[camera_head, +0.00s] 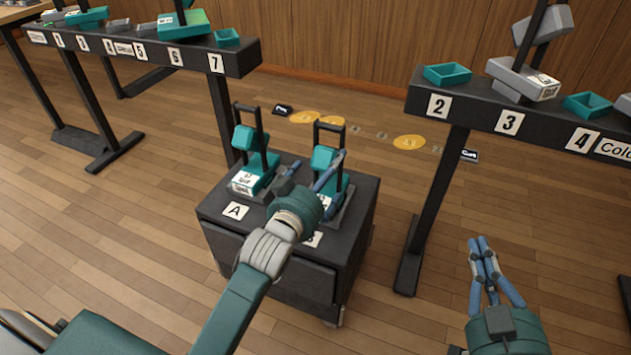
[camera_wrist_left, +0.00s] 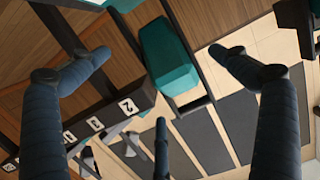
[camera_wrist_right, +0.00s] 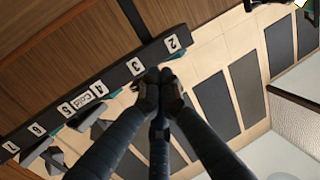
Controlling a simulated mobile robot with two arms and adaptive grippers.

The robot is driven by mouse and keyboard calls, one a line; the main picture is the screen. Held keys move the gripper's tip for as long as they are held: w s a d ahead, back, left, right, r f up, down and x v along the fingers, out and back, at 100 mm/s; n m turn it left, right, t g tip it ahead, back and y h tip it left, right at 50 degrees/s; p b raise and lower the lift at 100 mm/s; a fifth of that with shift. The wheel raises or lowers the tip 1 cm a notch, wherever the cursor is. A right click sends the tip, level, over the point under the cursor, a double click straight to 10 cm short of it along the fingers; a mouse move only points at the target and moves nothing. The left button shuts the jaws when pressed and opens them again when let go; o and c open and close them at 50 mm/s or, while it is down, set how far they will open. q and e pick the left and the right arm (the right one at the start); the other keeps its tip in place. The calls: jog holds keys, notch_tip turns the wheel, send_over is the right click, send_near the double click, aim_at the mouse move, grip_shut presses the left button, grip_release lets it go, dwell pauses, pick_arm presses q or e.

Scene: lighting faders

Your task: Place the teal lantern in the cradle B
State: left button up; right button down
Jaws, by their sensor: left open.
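A teal lantern (camera_head: 324,158) with a dark upright frame stands behind label B on the dark cabinet. Its lower part and the cradle B under it are largely hidden by my left gripper (camera_head: 311,170). That gripper is open, with its blue fingers apart around the near side of this lantern. In the left wrist view, a teal block (camera_wrist_left: 168,58) shows between the spread fingertips, without visible contact. A second teal lantern (camera_head: 243,138) with a white-labelled base stands behind label A (camera_head: 235,211). My right gripper (camera_head: 479,241) is shut and empty, over the floor at the right.
The dark cabinet (camera_head: 225,243) stands mid-room. A numbered rack (camera_head: 150,52) with teal and grey pieces stands at the left, another (camera_head: 475,105) at the right. Their posts reach the floor. The wooden floor (camera_head: 560,220) is open at the right.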

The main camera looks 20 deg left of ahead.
pick_arm(q)
jog(key=s+d+f+m+g+h, duration=0.1)
jog(key=s+d, duration=0.1)
jog(key=s, duration=0.6)
jog(key=s+d+m+g+h+p, duration=0.1)
jog(key=s+d+g, duration=0.1)
jog(key=s, duration=0.7)
jog(key=shift+d+f, duration=0.35)
jog(key=shift+d, duration=0.45)
pick_arm(e)
notch_tip(320, 180, down, 7)
jog(key=s+d+g+h, duration=0.1)
jog(key=s+g, duration=0.1)
jog(key=g, duration=0.1)
jog(key=shift+s+d+f+g, duration=0.2)
jog(key=shift+d+g, duration=0.1)
pick_arm(q)
jog(key=shift+s, duration=0.1)
